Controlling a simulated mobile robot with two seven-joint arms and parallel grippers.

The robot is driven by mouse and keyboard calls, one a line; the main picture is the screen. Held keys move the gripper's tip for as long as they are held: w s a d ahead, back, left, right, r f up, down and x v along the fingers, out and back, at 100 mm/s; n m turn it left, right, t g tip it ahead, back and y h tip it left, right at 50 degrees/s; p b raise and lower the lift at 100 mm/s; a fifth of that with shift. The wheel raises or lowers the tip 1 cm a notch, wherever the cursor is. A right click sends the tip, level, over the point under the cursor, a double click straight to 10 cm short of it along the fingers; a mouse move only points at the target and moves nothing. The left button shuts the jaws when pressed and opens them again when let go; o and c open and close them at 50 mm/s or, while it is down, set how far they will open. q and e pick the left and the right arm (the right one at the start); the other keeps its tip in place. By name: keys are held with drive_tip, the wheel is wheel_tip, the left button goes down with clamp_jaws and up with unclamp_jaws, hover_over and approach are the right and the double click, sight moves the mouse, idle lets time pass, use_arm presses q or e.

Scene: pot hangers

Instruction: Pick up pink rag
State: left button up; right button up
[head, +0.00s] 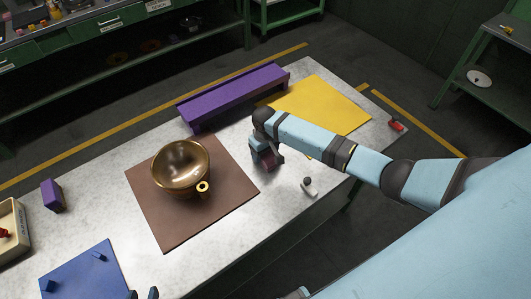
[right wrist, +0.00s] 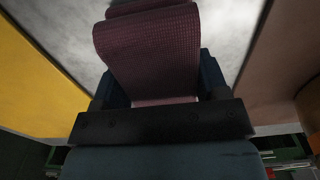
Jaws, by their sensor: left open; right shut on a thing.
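The pink rag (right wrist: 150,48) is a dark pink, finely checked cloth that fills the upper middle of the right wrist view. My right gripper (right wrist: 160,82) is shut on it, with one dark finger on each side of the cloth. My left gripper (head: 143,294) is open and empty at the bottom edge of the head view, beside the blue mat.
A brass pot (head: 180,166) stands on the brown mat (head: 165,232). A purple rack (head: 235,95) stands behind, next to a yellow mat (head: 325,100). A small pale object with a dark knob (head: 309,188) lies near the front edge. The blue mat (head: 80,272) lies at left.

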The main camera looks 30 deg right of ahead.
wheel_tip(320, 180, up, 20)
drive_tip(key=shift+b, duration=0.3)
